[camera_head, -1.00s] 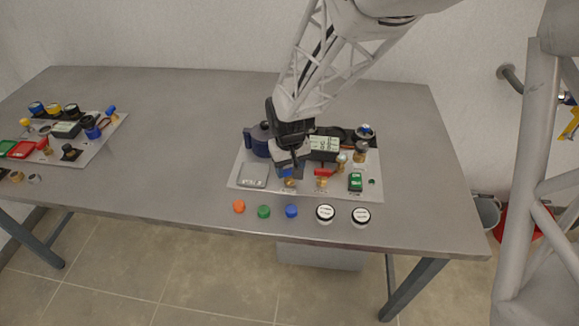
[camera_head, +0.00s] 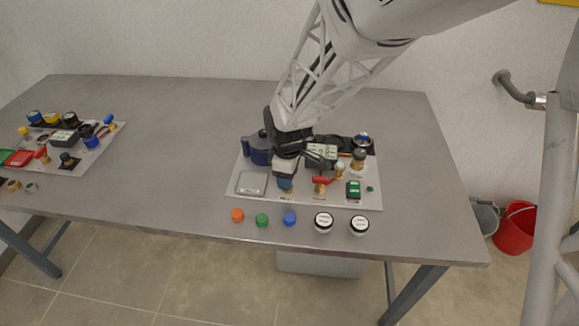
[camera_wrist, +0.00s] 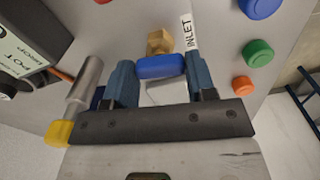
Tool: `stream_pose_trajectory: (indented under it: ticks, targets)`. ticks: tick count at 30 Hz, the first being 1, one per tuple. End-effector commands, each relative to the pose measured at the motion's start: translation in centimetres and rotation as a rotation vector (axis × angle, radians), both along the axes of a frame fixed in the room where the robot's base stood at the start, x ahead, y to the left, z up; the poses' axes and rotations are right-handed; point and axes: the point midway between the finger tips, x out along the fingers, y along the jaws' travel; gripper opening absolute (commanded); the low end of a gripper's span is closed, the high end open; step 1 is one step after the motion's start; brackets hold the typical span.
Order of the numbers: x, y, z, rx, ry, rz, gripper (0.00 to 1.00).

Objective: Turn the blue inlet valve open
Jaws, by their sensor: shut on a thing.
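The blue inlet valve handle (camera_wrist: 162,66) lies across the space between my two blue-grey fingers in the wrist view, on a brass fitting (camera_wrist: 160,41) beside the white "INLET" label (camera_wrist: 188,32). Its ends meet the inner faces of the fingers. My gripper (camera_wrist: 160,82) is shut on the handle. In the head view my gripper (camera_head: 286,182) points down at the front of the right-hand panel (camera_head: 329,196), and its fingers and body hide most of the handle there.
A red-handled valve (camera_head: 321,181) stands just right of my gripper, with a black meter (camera_head: 321,152) behind. A grey square pad (camera_head: 252,183) is on the left. Orange, green and blue caps and two white-topped discs line the front. A second panel (camera_head: 88,155) is far left.

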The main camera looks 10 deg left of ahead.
Motion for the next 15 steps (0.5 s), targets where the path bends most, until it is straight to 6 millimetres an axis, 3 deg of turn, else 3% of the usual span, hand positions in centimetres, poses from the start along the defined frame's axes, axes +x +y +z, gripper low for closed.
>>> stream_pose_trajectory:
  ticks: [15]
  targets:
    - [0.00, -0.02, 0.03, 0.000, 0.000, 0.165, 0.27]
